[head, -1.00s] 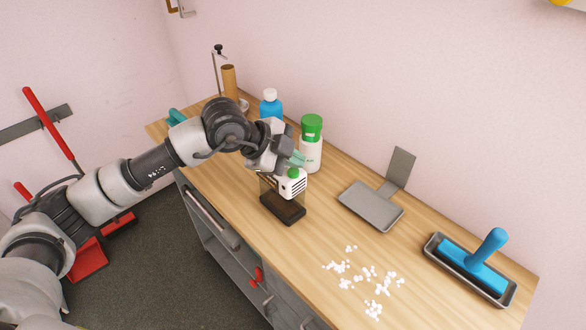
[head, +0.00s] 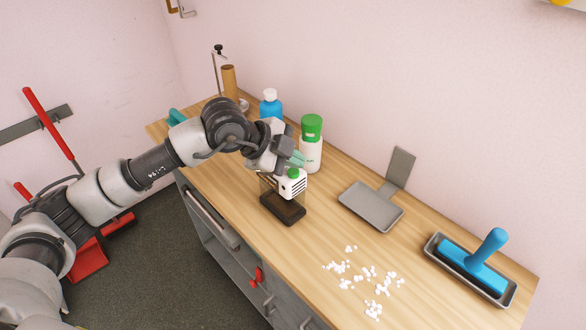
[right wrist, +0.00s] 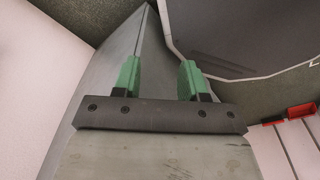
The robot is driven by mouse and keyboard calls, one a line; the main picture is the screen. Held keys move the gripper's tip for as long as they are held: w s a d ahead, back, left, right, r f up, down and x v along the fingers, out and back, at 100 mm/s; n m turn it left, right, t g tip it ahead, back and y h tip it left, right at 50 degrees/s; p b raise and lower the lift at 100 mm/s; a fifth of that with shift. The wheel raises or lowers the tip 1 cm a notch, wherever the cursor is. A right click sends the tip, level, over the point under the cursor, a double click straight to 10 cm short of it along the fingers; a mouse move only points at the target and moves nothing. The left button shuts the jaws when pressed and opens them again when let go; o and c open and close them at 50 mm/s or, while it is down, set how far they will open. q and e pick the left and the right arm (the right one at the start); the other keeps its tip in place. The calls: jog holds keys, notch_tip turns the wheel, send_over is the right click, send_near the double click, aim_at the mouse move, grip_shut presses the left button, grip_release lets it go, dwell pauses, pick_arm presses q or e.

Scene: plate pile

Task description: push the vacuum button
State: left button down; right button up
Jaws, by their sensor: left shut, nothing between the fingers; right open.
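The vacuum (head: 284,206) stands upright on the wooden counter in the head view. It has a dark base, a clear body and a white vented top with a green button (head: 294,173). My left gripper (head: 298,160) is shut and empty, with its teal fingertips right at the top of the vacuum, just above and behind the green button. I cannot tell whether they touch it. My left arm hides part of the vacuum's upper left side. My right gripper (right wrist: 160,80) is open and empty in the right wrist view, away from the counter top.
White crumbs (head: 369,276) lie scattered at the front of the counter. A grey dustpan (head: 371,207) and a blue-handled brush in a tray (head: 432,242) are to the right. A green-capped bottle (head: 311,150) and a blue bottle (head: 270,105) stand close behind my left gripper.

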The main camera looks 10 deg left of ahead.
aim_at(293, 173)
pick_arm(q)
jog(key=shift+f, duration=0.1)
dwell(0.3)
jog(key=shift+f+b, duration=0.3)
jog(key=shift+f, duration=0.25)
dwell(0.4)
jog(key=shift+r, duration=0.1)
jog(key=shift+r+p, duration=0.35)
jog(key=shift+r, duration=0.2)
notch_tip(293, 173, up, 6)
jog(key=p, duration=0.4)
